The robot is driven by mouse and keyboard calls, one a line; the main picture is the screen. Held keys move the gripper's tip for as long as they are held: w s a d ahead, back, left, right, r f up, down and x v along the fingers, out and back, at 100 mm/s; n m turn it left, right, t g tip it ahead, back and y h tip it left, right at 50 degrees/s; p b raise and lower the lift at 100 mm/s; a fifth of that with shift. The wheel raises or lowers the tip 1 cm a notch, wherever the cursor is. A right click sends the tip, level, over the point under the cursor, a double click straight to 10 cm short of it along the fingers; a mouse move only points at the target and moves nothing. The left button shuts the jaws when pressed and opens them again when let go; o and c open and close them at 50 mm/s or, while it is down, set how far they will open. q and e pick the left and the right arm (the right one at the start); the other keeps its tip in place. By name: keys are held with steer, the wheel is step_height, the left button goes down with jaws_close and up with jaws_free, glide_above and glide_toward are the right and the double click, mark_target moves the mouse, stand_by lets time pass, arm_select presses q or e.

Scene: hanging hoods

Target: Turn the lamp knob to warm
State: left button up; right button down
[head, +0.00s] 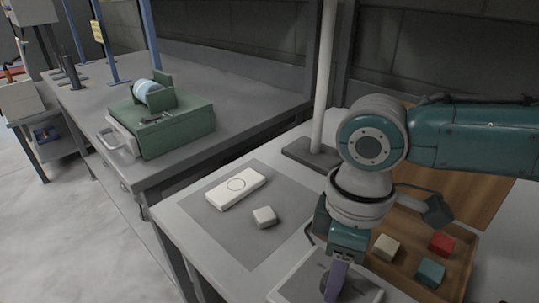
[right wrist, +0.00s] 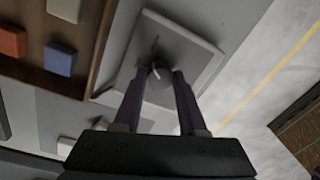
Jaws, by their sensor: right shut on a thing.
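My right gripper (head: 335,287) reaches down from the right onto a light grey square plate (head: 290,284) at the front of the table. In the right wrist view its two dark fingers (right wrist: 163,76) converge over the same plate (right wrist: 198,62). They are shut on the small lamp knob (right wrist: 158,69), which shows as a pale piece with a thin dark pointer between the fingertips. Any markings for warm are hidden or too small to read. My left gripper is not in view.
A wooden tray (head: 462,262) with several coloured blocks stands right of the gripper. A white post (head: 324,80) rises behind. A green case (head: 175,130) sits on the left bench.

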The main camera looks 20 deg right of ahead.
steer(key=m+p, duration=0.2)
steer(key=shift+a+r+m, duration=0.1)
steer(key=shift+r+m, duration=0.1)
steer(key=shift+m, duration=0.2)
steer(key=shift+f+m+p, duration=0.1)
steer(key=shift+m+p, duration=0.5)
steer(key=shift+p, duration=0.1)
steer(key=shift+c, duration=2.3)
jaws_free()
steer(key=shift+f, duration=0.1)
step_height(320, 180, up, 10)
steer(key=p, duration=0.2)
steer(key=shift+d, duration=0.3)
